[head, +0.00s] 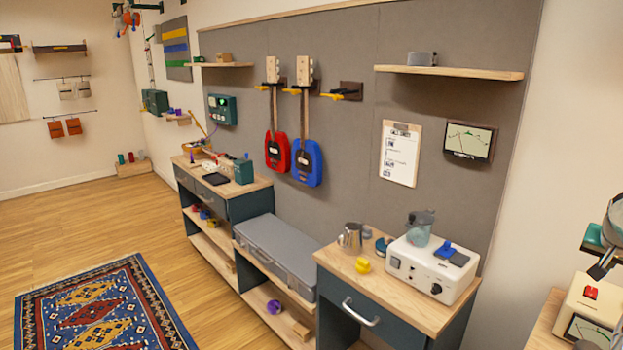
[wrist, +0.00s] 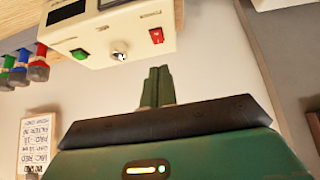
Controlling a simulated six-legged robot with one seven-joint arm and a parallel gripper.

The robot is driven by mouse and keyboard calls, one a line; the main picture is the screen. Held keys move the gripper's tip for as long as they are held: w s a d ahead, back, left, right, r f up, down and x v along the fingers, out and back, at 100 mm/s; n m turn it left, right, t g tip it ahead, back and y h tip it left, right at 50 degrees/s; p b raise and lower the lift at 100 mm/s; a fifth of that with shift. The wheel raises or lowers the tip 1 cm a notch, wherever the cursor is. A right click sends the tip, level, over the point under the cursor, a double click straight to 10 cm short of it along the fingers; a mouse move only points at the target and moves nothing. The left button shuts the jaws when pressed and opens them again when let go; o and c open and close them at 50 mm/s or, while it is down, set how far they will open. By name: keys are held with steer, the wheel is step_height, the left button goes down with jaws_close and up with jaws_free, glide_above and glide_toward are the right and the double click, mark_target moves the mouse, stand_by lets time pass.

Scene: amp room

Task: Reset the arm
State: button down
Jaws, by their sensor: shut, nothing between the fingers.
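My gripper (wrist: 159,70) shows in the wrist view as two dark green fingers side by side, closed together with nothing between them. Its dark green body with a small lit strip fills the bottom of that view. The fingertips point toward the lower edge of a cream box (wrist: 92,40) with a green button, a silver knob and a red switch. They look apart from it, but the gap is hard to judge. In the head view, dark and teal parts show at the right edge; I cannot tell whether they are my arm.
A white device (head: 432,268) sits on the near cabinet. Two guitars, one red (head: 277,152) and one blue (head: 307,162), hang on the grey wall panel. Wooden floor (head: 100,215) is open at left.

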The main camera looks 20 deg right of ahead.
steer(key=w+a+r+n+t+y, duration=0.1)
steer(key=w+a+n, duration=0.3)
steer(key=a, duration=1.1)
steer(key=w+a+r+n+y, duration=0.15)
steer(key=w+a, duration=0.45)
steer(key=a, duration=0.9)
steer(key=s+a+f+n+y, duration=0.1)
steer(key=s+a, duration=0.3)
steer(key=a, duration=0.5)
steer(key=s+a+f+n+y, duration=0.2)
steer(key=s+a+f+n, duration=0.1)
steer(key=a, duration=0.7)
steer(key=s+a+f+n+t+y, duration=0.1)
steer(key=s+a+f+n, duration=0.2)
steer(key=s+a, duration=0.3)
steer(key=a+f, duration=0.1)
steer(key=a, duration=0.2)
steer(key=shift+s+a, duration=0.2)
steer(key=shift+s, duration=0.15)
